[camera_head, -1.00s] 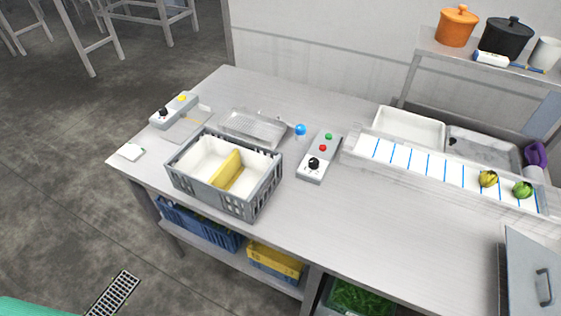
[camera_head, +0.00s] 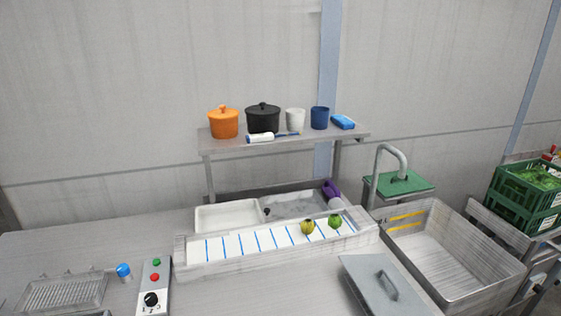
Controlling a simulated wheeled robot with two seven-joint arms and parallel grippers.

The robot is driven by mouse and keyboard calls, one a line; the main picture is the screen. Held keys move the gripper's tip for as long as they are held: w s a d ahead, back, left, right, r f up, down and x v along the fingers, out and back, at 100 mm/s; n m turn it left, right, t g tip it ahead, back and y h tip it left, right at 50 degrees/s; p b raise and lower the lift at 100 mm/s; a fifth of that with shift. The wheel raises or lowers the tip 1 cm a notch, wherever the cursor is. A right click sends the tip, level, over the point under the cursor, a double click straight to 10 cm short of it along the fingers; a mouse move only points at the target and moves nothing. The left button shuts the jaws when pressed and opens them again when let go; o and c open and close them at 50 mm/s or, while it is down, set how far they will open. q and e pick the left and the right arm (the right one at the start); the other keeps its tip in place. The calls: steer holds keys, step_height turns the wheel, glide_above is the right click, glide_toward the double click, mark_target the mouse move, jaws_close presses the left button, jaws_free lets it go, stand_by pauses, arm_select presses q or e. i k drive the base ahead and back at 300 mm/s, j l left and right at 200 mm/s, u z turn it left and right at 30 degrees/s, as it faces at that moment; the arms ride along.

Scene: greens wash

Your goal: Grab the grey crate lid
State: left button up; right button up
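A flat grey lid (camera_head: 377,287) with a raised bar handle lies at the right front of the metal worktop, beside the basin. It looks like the grey crate lid; its front part is cut off by the lower picture edge. Neither of my grippers shows in the head view.
A white conveyor strip (camera_head: 232,247) with blue lines carries two round vegetables. A deep basin (camera_head: 462,289) stands to the right. A control box (camera_head: 153,288) and a wire rack (camera_head: 62,291) are at left. A shelf (camera_head: 290,142) holds pots and cups. Green crates (camera_head: 524,196) stand far right.

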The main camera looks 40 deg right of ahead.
mark_target(386, 291)
steer(key=z, duration=1.95)
steer(key=j+z, duration=0.1)
steer(key=z, duration=0.2)
steer(key=j+z, duration=0.1)
steer(key=z, duration=0.15)
steer(key=k, duration=0.05)
